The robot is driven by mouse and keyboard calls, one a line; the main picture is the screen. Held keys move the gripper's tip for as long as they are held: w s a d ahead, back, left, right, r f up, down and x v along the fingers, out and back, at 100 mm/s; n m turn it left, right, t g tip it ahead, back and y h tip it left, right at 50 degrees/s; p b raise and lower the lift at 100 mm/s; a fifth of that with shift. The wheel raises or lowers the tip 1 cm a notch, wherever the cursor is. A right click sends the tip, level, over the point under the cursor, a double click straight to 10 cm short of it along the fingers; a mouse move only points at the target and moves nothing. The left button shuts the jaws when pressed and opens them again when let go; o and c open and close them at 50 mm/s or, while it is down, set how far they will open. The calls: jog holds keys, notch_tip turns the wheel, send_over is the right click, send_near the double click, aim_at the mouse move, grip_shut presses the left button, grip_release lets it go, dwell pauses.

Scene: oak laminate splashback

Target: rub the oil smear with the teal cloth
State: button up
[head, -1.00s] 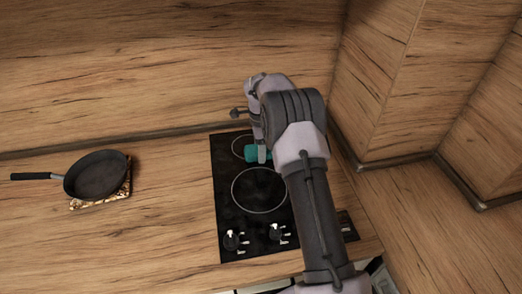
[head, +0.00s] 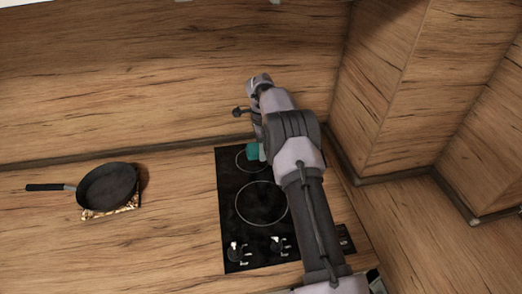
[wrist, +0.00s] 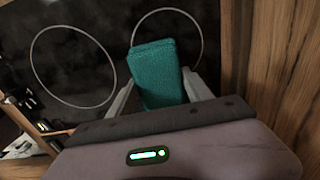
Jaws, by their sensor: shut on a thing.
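The teal cloth (wrist: 158,75) is folded into a thick pad and sits between the two fingers of my gripper (wrist: 160,85), which is shut on it. In the head view the cloth (head: 253,151) is partly hidden by my arm and is over the back ring of the black cooktop (head: 232,205). In the wrist view it overlaps the smaller ring. I cannot tell whether it touches the glass. I cannot make out the oil smear clearly; the glass shows only faint, patchy marks.
A black frying pan (head: 108,185) sits on a patterned trivet (head: 128,207) on the counter to the left. Knobs (head: 279,244) stand at the cooktop's front. The wooden splashback (head: 150,80) and right side wall (head: 375,100) bound the space. Counter between pan and cooktop is clear.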

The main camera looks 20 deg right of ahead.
jog(key=shift+r, duration=0.75)
notch_tip(320, 180, up, 3)
jog(key=p, duration=0.2)
jog(key=shift+p, duration=0.35)
jog(key=shift+f, duration=0.1)
